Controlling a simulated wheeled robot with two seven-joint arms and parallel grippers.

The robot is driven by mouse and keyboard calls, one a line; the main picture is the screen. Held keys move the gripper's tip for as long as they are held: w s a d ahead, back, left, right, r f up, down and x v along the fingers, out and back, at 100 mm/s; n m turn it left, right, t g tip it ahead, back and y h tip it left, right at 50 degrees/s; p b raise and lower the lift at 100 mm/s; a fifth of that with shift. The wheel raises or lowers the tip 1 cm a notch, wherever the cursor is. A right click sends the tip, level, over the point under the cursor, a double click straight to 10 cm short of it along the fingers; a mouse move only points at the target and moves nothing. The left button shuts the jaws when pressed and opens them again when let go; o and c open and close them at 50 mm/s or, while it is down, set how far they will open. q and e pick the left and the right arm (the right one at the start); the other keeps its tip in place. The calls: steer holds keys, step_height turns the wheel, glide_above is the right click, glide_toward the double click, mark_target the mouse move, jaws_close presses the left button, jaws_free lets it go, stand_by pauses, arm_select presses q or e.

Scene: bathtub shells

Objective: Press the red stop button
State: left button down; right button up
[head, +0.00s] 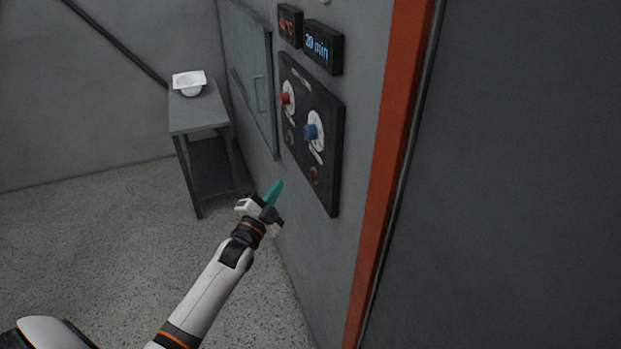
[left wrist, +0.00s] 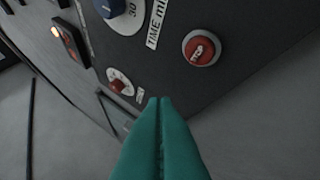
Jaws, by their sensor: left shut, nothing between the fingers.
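The red stop button (head: 314,175) is at the lower right of a dark control panel (head: 327,187) on the wall. In the left wrist view the round red button (left wrist: 201,49) has a grey ring and pale marking, at the upper right. My left gripper (head: 275,190) is shut and empty, its teal fingers together, pointing up toward the wall to the left of the panel's lower part. In the left wrist view its fingertips (left wrist: 160,102) appear below and left of the button, with a gap in the picture. My right gripper is not in view.
The panel also has a red knob (head: 285,98), a blue knob (head: 310,131) and a green button (head: 291,135). Two displays (head: 322,46) are above it. An orange post (head: 397,110) is at right.

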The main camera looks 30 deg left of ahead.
mark_target(312, 176)
arm_select(q)
steer(key=shift+w+d+b, duration=0.3)
steer(key=shift+w+d, duration=0.65)
steer(key=shift+w, duration=0.15)
steer(key=shift+w+d+b, duration=0.3)
steer(key=shift+w+d, duration=0.6)
steer(key=shift+w, duration=0.2)
steer(key=shift+w+d, duration=0.1)
stand_by(0.4)
steer(key=shift+w+d, duration=0.2)
steer(key=shift+w, duration=0.05)
steer(key=shift+w+d, duration=0.25)
steer(key=shift+w, duration=0.05)
stand_by(0.8)
steer(key=shift+s, duration=0.1)
steer(key=shift+s+a, duration=0.55)
stand_by(0.3)
